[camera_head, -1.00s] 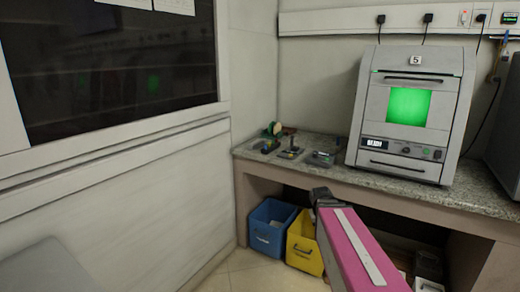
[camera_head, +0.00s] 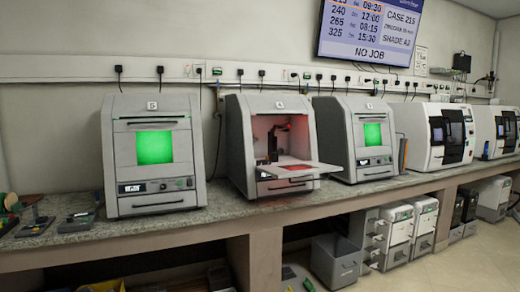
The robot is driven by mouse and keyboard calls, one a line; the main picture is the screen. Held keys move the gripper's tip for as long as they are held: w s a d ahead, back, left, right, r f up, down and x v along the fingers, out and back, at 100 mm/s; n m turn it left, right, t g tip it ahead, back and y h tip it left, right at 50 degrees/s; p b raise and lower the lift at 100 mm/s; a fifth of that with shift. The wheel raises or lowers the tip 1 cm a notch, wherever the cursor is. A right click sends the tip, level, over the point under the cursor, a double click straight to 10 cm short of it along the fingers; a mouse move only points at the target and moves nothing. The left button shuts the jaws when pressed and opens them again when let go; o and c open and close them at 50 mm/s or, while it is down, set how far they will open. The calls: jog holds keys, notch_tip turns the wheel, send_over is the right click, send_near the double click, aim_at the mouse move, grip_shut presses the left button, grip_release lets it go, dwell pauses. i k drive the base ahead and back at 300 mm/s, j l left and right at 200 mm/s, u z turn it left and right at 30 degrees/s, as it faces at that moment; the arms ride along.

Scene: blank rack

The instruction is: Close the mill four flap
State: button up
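Mill four (camera_head: 238,150) is the grey machine second from the left on the bench, next to the one labelled 5. Its number label is too small to read surely. Its flap (camera_head: 318,167) is open, lowered outward and lying roughly flat in front of the opening. A reddish-lit interior (camera_head: 298,140) with a dark mechanism shows behind it. A red panel shows on the flap. My gripper is not in view now.
Mill five (camera_head: 124,170) on the left and another mill (camera_head: 340,135) on the right are closed with green windows. White machines (camera_head: 418,135) stand farther right. The granite bench (camera_head: 225,208) has small items at its left end. A wall screen (camera_head: 345,35) hangs above.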

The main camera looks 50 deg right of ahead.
aim_at(295, 170)
jog(key=k+z, duration=0.3)
jog(key=k+l+z, duration=0.1)
jog(key=k+z, duration=0.2)
jog(key=i+l+z, duration=0.1)
jog(key=z, duration=0.4)
jog(key=i+z, duration=0.25)
jog(key=z, duration=0.2)
jog(key=i+j+z, duration=0.1)
jog(key=z, duration=0.4)
jog(key=i+j, duration=0.2)
jog(key=i, duration=0.2)
jog(key=i+j, duration=0.25)
jog(key=i, duration=0.2)
jog(key=k, duration=0.5)
jog(key=i, duration=0.45)
